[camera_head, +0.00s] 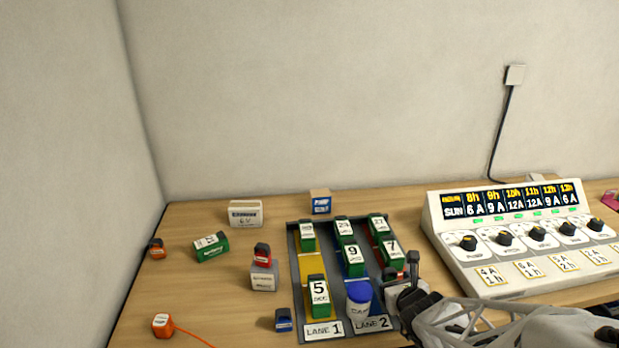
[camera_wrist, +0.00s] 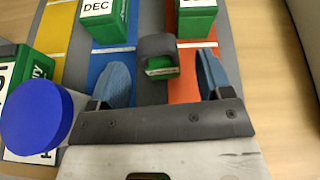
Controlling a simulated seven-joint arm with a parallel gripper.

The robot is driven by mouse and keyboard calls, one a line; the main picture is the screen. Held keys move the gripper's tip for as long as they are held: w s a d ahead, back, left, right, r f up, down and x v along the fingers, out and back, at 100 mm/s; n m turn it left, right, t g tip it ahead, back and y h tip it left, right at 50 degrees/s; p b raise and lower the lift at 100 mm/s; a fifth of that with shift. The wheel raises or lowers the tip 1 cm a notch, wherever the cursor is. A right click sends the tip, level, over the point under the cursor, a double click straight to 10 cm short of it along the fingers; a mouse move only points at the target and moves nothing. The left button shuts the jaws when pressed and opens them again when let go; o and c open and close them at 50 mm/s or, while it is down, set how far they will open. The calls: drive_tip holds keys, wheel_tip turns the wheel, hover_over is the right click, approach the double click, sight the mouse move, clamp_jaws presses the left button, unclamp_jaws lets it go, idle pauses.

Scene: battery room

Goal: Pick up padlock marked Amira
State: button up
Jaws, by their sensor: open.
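My gripper (camera_head: 401,268) is open over the front right of the lane tray in the head view. In the wrist view its two blue-grey fingers (camera_wrist: 162,80) stand apart. A small green block with a thick dark grey loop, seemingly a padlock (camera_wrist: 160,66), shows between and just beyond the fingertips, apart from both. Any name on it is not legible. In the head view I cannot make it out clearly beside the gripper. Small red (camera_head: 262,254), blue (camera_head: 283,320) and orange (camera_head: 161,325) blocks lie further left; I read no Amira on them.
The tray (camera_head: 292,262) holds several green batteries, such as the 5 battery (camera_head: 318,297), in lanes. A charger console (camera_head: 465,270) stands right.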

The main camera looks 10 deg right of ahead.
sight(390, 279)
drive_tip(key=shift+x, duration=1.55)
drive_tip(key=shift+c, duration=0.3)
drive_tip(key=c, duration=1)
